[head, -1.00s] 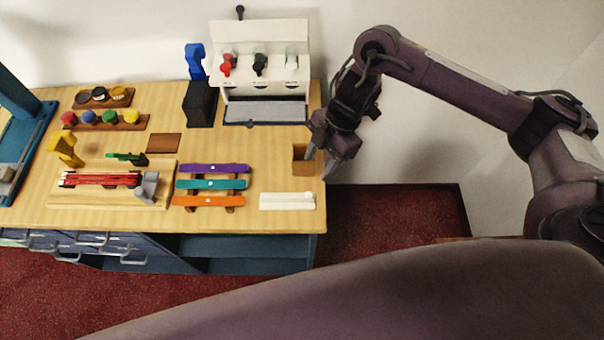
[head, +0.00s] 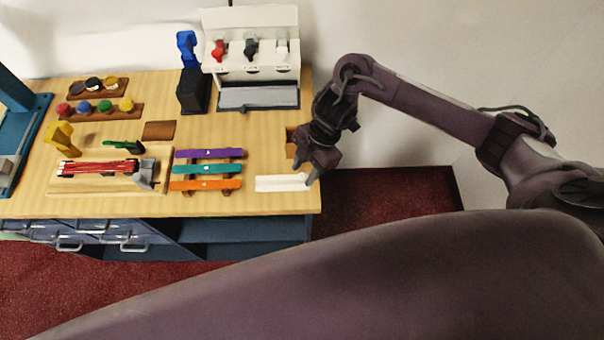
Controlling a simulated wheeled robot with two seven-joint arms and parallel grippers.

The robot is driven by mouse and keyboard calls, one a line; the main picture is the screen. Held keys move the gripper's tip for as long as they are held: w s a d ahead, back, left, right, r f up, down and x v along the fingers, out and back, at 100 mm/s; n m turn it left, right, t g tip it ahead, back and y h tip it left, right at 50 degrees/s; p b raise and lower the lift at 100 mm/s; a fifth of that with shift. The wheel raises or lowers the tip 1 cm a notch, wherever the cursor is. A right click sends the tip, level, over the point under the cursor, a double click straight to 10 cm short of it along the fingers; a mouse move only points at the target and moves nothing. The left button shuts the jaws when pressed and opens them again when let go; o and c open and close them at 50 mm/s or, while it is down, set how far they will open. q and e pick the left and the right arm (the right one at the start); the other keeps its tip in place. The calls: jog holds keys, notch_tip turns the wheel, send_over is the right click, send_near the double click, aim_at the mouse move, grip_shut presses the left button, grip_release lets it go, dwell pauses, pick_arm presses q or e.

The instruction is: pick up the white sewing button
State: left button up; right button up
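A white strip-shaped holder (head: 278,184) lies near the front right corner of the counter. The white sewing button is hard to make out now. A small round white piece showed at the strip's right end a second ago, and that end is now partly behind my fingers. My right gripper (head: 306,172) points down at the right end of the strip. Its fingers look apart, with nothing clearly seen between them. Whether they touch the button cannot be told. My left gripper is out of view.
Purple, teal and orange strips (head: 207,169) on a rack lie left of the white strip. A small brown box (head: 291,143) is partly behind my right gripper. A white dispenser (head: 252,55) stands at the back. The counter's right edge is close to my gripper.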

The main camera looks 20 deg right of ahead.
jog(key=c, duration=0.5)
grip_shut()
jog(key=shift+r, duration=0.15)
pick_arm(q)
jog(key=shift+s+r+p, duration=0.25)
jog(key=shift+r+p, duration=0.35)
pick_arm(e)
notch_tip(320, 180, up, 20)
